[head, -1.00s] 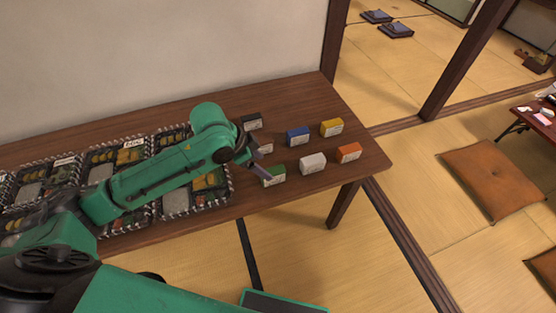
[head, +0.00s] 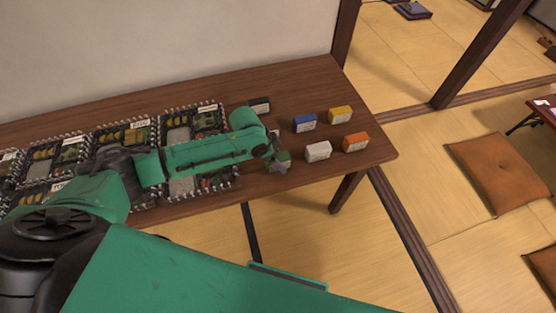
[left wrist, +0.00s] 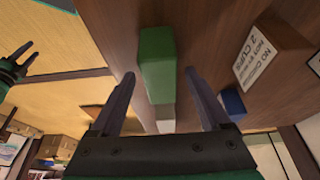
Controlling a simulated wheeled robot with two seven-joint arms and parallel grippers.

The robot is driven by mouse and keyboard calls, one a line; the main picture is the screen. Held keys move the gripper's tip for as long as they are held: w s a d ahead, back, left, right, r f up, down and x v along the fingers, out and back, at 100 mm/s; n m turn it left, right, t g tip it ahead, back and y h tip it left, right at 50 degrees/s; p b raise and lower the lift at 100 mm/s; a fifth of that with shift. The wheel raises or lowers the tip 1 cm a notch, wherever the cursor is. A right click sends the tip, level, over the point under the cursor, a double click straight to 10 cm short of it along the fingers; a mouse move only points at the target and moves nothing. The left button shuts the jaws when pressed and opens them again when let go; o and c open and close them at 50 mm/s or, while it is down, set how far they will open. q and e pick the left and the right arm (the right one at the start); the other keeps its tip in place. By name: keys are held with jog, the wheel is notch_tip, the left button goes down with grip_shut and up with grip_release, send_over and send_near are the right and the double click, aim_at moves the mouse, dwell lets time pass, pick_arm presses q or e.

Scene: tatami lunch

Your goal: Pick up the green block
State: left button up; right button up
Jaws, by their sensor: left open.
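The green block (head: 285,155) lies on the wooden table near its front edge, partly hidden by my left gripper (head: 277,164) in the head view. In the left wrist view the green block (left wrist: 157,60) shows ahead, between the lines of the two dark fingers. My left gripper (left wrist: 163,102) is open, with a finger to each side and nothing held. I cannot tell whether a finger touches the block. A green part with dark prongs, seemingly my right gripper (left wrist: 16,62), shows small at the left edge of the left wrist view.
A white block (head: 318,151) and an orange block (head: 355,142) stand to the right. A brown labelled block (left wrist: 270,52) is close by. Several filled trays (head: 181,135) cover the table's left part.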

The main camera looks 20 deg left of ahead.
pick_arm(q)
grip_shut()
